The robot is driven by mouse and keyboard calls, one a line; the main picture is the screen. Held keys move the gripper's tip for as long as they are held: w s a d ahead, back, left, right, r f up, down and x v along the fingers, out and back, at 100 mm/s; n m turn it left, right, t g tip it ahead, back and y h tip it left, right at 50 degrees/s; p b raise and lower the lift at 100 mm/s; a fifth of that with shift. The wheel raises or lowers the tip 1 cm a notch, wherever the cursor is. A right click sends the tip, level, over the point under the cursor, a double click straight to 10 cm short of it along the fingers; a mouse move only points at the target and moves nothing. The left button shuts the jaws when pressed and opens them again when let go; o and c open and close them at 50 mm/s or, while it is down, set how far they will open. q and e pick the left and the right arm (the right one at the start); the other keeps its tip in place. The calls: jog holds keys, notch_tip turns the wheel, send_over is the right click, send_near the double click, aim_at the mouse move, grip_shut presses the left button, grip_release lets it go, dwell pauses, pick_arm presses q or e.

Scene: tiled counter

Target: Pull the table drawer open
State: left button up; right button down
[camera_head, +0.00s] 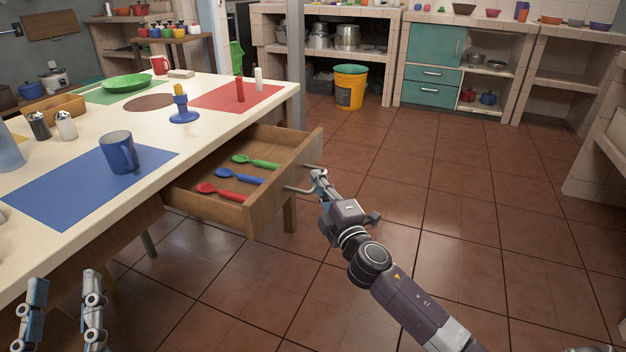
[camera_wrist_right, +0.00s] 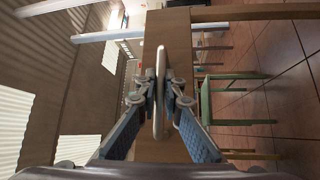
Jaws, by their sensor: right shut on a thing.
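The table drawer (camera_head: 262,212) is wooden and stands pulled out from under the white table (camera_head: 214,131). Inside it lie a green, a blue and a red spoon (camera_head: 222,193). My right gripper (camera_head: 318,178) is at the drawer's front, shut on the metal drawer handle (camera_head: 299,190). In the right wrist view the handle (camera_wrist_right: 160,92) runs between the two fingers of the right gripper (camera_wrist_right: 160,95), with the drawer front (camera_wrist_right: 178,50) behind it. My left gripper (camera_head: 62,300) is at the lower left, beside the table's near edge, with its fingers apart and nothing between them.
On the table are a blue mug (camera_head: 118,153), shakers (camera_head: 66,126), a blue candle holder (camera_head: 182,107), a green plate (camera_head: 127,82) and red and white bottles (camera_head: 240,90). A yellow bucket (camera_head: 349,88) stands at the back. The tiled floor (camera_head: 450,190) to the right is clear.

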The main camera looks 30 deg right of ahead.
jog(key=shift+f, duration=0.1)
jog(key=c, duration=2)
grip_release()
jog(key=shift+c, duration=0.2)
jog(key=s+a+f, duration=0.1)
jog(key=s, duration=1)
jog(key=shift+s+a+f, duration=0.25)
jog(key=shift+s+a, duration=0.05)
jog(key=shift+s, duration=0.1)
